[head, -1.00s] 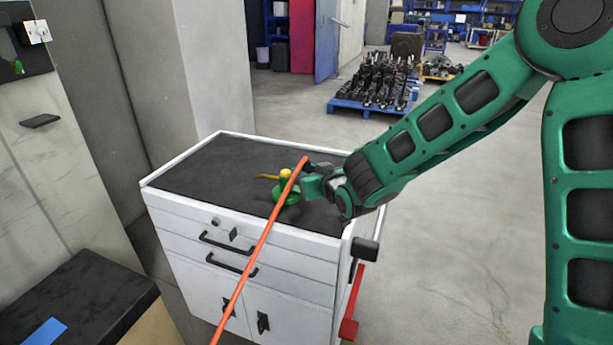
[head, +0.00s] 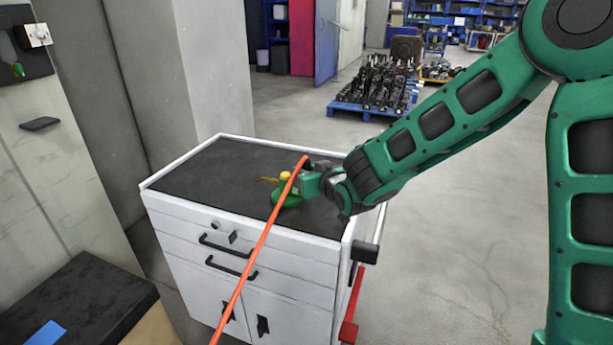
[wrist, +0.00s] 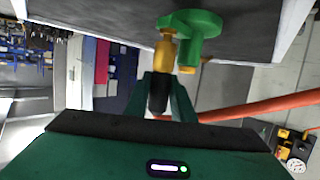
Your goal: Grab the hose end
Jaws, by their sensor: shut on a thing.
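The orange hose (head: 258,246) runs up from the bottom of the head view, in front of the cabinet, to my gripper (head: 304,178). In the wrist view the hose (wrist: 262,106) comes in from the right and passes to my gripper (wrist: 168,88). My gripper is shut on the hose end. A dark piece (wrist: 158,93) shows between the fingers; the fingers partly hide the hose end. A green screw jack (head: 287,199) with yellow parts stands on the cabinet top, just left of and behind the hose. It also shows in the wrist view (wrist: 191,45).
The white cabinet (head: 285,240) has a dark top (head: 215,180) with a raised rim, mostly bare to the left. A dark box-like surface (head: 80,305) stands at lower left. A blue pallet (head: 355,110) of black parts is behind. The floor on the right is clear.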

